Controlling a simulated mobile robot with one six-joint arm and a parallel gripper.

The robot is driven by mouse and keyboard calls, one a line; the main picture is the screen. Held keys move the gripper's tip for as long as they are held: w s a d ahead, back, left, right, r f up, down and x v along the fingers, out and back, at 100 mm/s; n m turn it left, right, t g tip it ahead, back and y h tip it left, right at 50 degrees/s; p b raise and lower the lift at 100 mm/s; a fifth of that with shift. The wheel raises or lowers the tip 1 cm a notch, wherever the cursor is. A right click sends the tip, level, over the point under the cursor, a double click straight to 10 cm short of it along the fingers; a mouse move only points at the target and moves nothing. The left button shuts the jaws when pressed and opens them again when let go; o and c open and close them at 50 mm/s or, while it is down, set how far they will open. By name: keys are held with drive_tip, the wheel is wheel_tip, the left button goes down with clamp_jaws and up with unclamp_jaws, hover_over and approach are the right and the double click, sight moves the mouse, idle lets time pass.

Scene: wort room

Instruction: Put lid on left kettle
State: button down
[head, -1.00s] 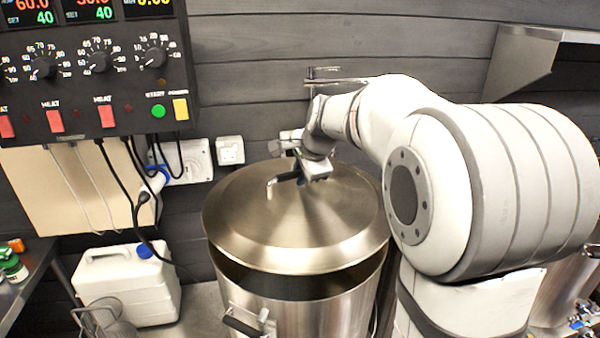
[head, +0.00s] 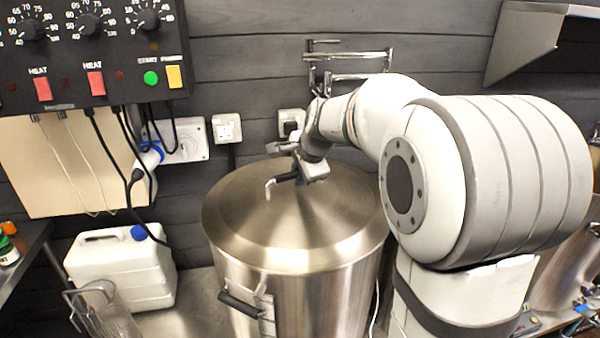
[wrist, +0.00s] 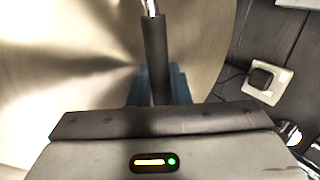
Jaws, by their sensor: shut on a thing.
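The steel kettle (head: 244,302) stands in the middle of the head view, with a black side handle at its front. The conical metal lid (head: 250,228) sits level on the kettle's rim, and no gap shows along the near edge. My gripper (head: 290,179) is at the top of the lid, shut on the lid's dark handle. In the wrist view the handle (wrist: 154,55) runs between the blue fingers over the brushed lid surface (wrist: 70,60). The far side of the rim is hidden by the lid and my arm.
A control panel (head: 75,60) hangs at upper left with cables below it. A white jerrycan (head: 120,275) stands left of the kettle. A metal wall fixture (head: 345,80) is behind my arm. Another steel vessel (head: 562,270) is at the right, partly hidden by my arm.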

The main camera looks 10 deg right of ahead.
drive_tip(key=shift+r, duration=0.15)
drive_tip(key=c, duration=1.3)
unclamp_jaws()
drive_tip(key=shift+c, duration=0.2)
drive_tip(key=shift+o, duration=0.3)
drive_tip(key=shift+s+f, duration=0.1)
drive_tip(key=shift+f, duration=0.1)
drive_tip(key=v, duration=0.8)
drive_tip(key=shift+b, duration=0.3)
